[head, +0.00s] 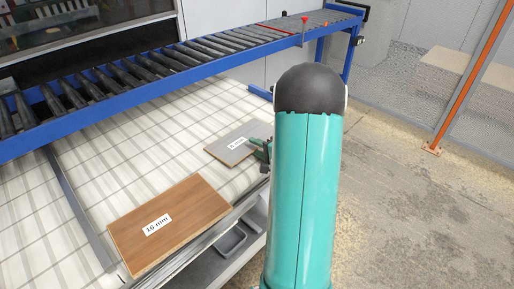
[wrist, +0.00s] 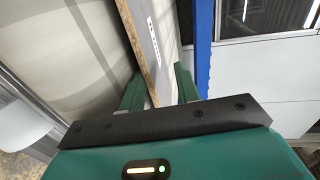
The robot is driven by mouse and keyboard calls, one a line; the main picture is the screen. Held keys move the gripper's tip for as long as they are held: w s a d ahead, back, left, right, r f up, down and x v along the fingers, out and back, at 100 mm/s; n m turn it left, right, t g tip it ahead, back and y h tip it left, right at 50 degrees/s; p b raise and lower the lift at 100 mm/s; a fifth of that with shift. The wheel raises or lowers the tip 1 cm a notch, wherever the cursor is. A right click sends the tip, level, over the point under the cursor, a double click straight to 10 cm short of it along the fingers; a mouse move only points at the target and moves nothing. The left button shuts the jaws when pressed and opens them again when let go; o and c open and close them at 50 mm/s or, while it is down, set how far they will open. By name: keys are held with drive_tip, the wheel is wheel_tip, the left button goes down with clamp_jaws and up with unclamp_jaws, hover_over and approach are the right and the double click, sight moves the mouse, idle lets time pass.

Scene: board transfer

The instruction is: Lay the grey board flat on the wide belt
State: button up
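The grey board (head: 236,145) has a white label and a brown chipboard edge. In the head view it is roughly level above the pale wide belt (head: 75,205), near its right edge. I cannot tell whether it touches the belt. My gripper (head: 262,151) is at the board's right end, partly hidden by my own teal arm. In the wrist view the grey board (wrist: 150,50) passes between the two green fingers of my gripper (wrist: 160,85), one on each side. It looks clamped there, though the contact is partly hidden.
A brown board labelled 16 mm (head: 170,224) lies on the belt at the near side. A blue-framed roller conveyor (head: 150,70) runs along the back. A grey tray (head: 231,240) sits below the belt's edge.

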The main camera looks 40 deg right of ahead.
idle(0.3)
drive_tip(key=g, duration=0.3)
drive_tip(key=shift+s+r, duration=0.15)
drive_tip(key=shift+r, duration=0.1)
drive_tip(key=g, duration=0.3)
drive_tip(key=shift+s+r+g, duration=0.1)
drive_tip(key=shift+s+g, duration=0.1)
drive_tip(key=shift+g, duration=0.1)
drive_tip(key=shift+s+r+g, duration=0.1)
drive_tip(key=shift+g, duration=0.75)
drive_tip(key=shift+s+r+g, duration=0.1)
drive_tip(key=shift+g, duration=0.75)
drive_tip(key=shift+s+r, duration=0.35)
drive_tip(key=shift+s, duration=0.45)
drive_tip(key=shift+s+r, duration=0.3)
drive_tip(key=shift+s, duration=0.45)
drive_tip(key=shift+o, duration=0.4)
